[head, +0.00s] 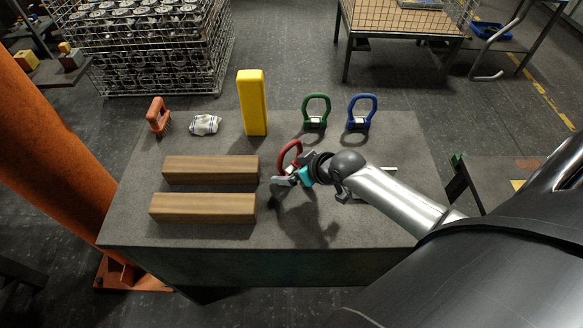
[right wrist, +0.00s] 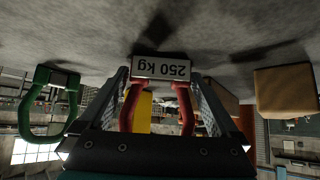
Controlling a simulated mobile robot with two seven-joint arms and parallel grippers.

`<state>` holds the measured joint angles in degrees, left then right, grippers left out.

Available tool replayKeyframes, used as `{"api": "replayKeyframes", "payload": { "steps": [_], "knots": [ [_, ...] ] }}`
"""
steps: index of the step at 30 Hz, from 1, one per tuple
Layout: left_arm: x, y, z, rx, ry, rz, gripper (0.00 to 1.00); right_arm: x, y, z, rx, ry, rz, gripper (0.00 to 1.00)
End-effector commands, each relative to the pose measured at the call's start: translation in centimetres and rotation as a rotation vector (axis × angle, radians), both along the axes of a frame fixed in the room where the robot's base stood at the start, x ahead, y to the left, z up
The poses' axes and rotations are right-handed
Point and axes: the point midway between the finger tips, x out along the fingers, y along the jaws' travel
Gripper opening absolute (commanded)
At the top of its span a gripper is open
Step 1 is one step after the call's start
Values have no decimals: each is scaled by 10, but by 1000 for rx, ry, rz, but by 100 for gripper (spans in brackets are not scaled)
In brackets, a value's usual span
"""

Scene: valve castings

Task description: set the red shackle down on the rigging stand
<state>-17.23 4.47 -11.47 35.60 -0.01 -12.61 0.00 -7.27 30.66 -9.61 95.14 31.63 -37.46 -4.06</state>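The red shackle (head: 291,152) is upright, bow up, over the middle of the grey-topped stand (head: 370,222), which I take as the rigging stand. My right gripper (head: 288,180) is at its lower part. In the right wrist view, the fingers stand on both sides of the red shackle (right wrist: 132,105), close against its "250 kg" plate (right wrist: 161,68), and look shut on it. That view is upside down, with the grey top above. The plate is close to the grey top; I cannot tell whether it touches. My left gripper is not in view.
Two wooden beams (head: 210,170) lie left of the red shackle. Behind stand a yellow block (head: 252,103), a green shackle (head: 316,105) and a blue shackle (head: 361,105). The front right top is clear.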

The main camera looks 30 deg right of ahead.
Motion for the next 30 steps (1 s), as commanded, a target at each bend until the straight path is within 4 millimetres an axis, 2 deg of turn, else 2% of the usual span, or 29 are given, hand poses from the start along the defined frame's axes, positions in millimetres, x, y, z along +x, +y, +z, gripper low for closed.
{"api": "replayKeyframes", "payload": {
  "steps": [11,30],
  "knots": [
    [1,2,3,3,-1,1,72,-4,-1,6,0,2,0,100],
    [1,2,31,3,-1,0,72,-73,-18,78,-1,3,0,100]
  ]
}}
